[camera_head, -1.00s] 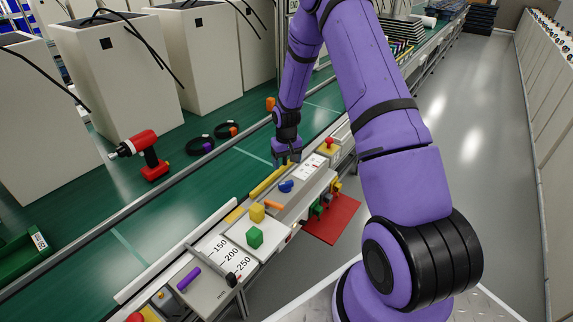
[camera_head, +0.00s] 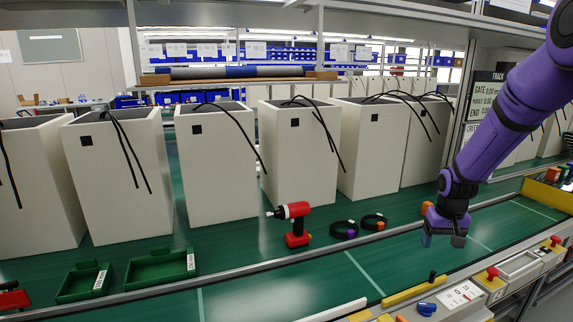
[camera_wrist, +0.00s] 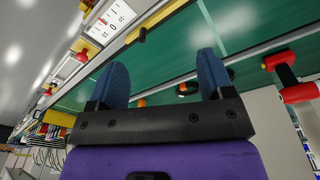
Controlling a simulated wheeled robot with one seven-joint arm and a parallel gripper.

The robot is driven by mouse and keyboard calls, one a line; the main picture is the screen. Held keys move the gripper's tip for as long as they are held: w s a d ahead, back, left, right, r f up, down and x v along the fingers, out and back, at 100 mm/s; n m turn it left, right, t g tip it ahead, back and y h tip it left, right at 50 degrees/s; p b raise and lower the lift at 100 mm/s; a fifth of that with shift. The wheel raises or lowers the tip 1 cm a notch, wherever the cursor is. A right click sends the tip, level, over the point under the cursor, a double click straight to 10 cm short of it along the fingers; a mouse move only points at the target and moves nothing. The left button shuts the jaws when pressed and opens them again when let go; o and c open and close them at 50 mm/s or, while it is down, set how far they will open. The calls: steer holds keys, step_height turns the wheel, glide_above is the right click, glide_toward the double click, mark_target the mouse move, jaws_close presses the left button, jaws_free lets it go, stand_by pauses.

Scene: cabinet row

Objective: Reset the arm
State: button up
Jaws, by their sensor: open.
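My purple arm comes in from the upper right of the head view. The gripper is empty and I see no contact with anything.
White cabinets (camera_head: 302,150) stand in a row behind. A control panel with red buttons (camera_head: 493,273) and a blue piece (camera_head: 427,308) sits front right.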

steer(key=s+a+r+t, duration=0.1)
steer(key=s+a+r, duration=0.2)
steer(key=s+r, duration=0.5)
steer(key=s+a+r+t, duration=0.1)
steer(key=s+a+r, duration=0.35)
steer(key=r, duration=0.65)
steer(key=s+a+r+t, duration=0.1)
steer(key=s+a+r, duration=0.1)
steer(key=s, duration=0.7)
steer(key=s+a+r+n+t, duration=0.1)
steer(key=s+r, duration=0.3)
steer(key=s, duration=0.6)
steer(key=shift+s+a+r+n+y, duration=0.2)
steer(key=shift+a+n+y, duration=0.1)
steer(key=shift+a, duration=0.15)
stand_by(3.8)
